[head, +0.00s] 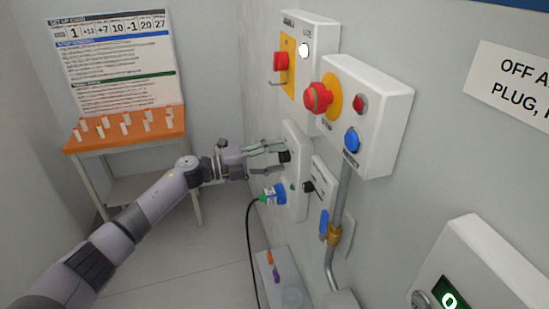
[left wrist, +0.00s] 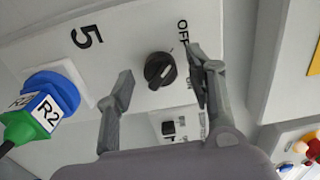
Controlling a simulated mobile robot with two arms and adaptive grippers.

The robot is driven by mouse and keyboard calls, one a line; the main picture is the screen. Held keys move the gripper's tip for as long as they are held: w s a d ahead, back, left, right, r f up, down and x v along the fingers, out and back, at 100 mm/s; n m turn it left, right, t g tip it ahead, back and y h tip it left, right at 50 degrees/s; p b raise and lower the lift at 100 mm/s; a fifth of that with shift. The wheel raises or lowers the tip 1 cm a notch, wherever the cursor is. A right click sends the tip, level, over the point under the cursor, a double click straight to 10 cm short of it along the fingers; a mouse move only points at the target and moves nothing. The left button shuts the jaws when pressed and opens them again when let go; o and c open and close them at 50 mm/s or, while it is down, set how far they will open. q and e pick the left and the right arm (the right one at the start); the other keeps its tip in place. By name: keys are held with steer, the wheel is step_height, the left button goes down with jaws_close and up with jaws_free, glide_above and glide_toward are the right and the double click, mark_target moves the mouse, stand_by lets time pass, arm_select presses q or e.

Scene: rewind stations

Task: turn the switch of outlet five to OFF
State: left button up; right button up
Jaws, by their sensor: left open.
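The outlet five panel (left wrist: 120,50) is a pale plate marked with a black 5 in the left wrist view; in the head view, the white panel (head: 296,170) is on the right wall. Its black rotary switch (left wrist: 160,70) has a raised grip lying diagonally; I cannot tell its setting for sure. An OFF label (left wrist: 183,32) is to its upper right. My left gripper (left wrist: 162,78) is open, with one finger on each side of the switch; I cannot tell if they touch it. In the head view, my left gripper (head: 274,151) reaches the black switch (head: 285,156). My right gripper is out of view.
A blue plug (left wrist: 52,92) labelled R2, with a green end, sits in the panel beside the switch; its black cable (head: 249,235) hangs down. A box with a red button (head: 318,97) juts from the wall above. A blue-handled lever (head: 323,224) is lower right.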

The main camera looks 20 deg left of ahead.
arm_select(q)
steer(key=v, duration=1.2)
